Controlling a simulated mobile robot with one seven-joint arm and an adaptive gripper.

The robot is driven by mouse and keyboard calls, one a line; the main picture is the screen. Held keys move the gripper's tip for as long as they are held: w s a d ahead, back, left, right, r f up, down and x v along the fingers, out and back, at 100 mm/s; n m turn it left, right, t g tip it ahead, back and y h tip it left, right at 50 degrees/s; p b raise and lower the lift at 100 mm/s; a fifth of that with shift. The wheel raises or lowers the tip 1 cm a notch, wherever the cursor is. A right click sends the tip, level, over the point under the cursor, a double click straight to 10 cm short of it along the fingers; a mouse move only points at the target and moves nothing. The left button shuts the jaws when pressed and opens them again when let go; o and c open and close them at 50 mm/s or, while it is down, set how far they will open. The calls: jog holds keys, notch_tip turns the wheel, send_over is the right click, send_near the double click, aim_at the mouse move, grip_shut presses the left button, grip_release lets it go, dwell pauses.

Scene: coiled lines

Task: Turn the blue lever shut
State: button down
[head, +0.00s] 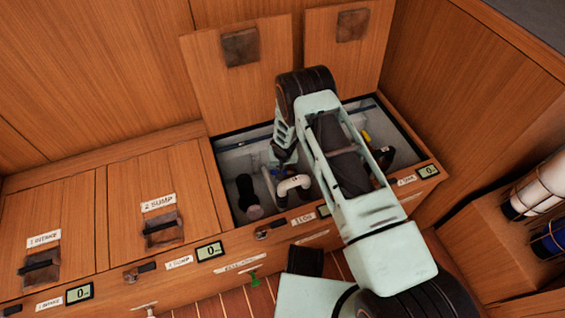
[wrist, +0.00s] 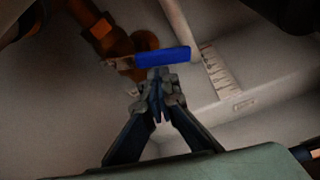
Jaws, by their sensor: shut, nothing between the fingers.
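The blue lever (wrist: 163,57) shows in the wrist view, lying roughly level across the picture. Its left end joins a metal arm on a brown valve body (wrist: 120,42) and pipe. My gripper (wrist: 157,82) is shut and empty, its fingertips just below the lever in the picture. I cannot tell whether they touch it. In the head view my arm reaches down into the open locker (head: 222,165), and it hides most of the right side of the inside. A small blue piece shows beside my wrist there, too small to make out.
Two raised lids (head: 236,85) lean on the back wall. A white bent pipe (head: 293,186) and a dark round fitting (head: 247,194) stand in the locker. A yellow part (head: 366,137) shows right of my arm. Closed lids, one labelled "2 SUMP" (head: 158,203), lie left.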

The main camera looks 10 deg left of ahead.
jog(key=shift+s+f, duration=0.15)
jog(key=shift+s, duration=0.35)
jog(key=shift+s+d+n+y, duration=0.1)
jog(key=shift+s+n+y, duration=0.45)
jog(key=shift+n, duration=0.85)
jog(key=shift+s, duration=0.15)
